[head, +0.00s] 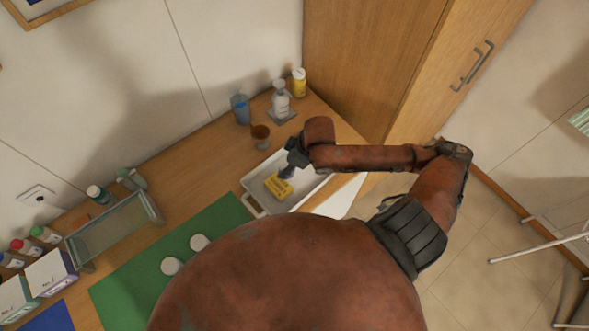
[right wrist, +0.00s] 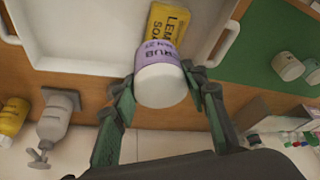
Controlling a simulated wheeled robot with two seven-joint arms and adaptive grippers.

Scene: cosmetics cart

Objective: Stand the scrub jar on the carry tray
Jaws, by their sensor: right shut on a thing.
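The scrub jar (right wrist: 160,75) has a lavender label and a white lid. In the right wrist view it sits between the two fingers of my right gripper (right wrist: 162,92), which is shut on it. In the head view my right gripper (head: 288,170) is over the white carry tray (head: 252,199), and I cannot make out the jar there. The tray also shows in the right wrist view (right wrist: 85,35), behind the jar. I cannot tell whether the jar touches the tray floor. My left gripper is not in view.
A yellow lemon soap box (head: 278,186) lies in the tray, close to the jar. A brown cup (head: 260,137), a blue bottle (head: 240,109), a pump bottle (head: 281,102) and a yellow bottle (head: 299,83) stand behind. A green mat (head: 130,287) with white-lidded jars (head: 199,242) lies left.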

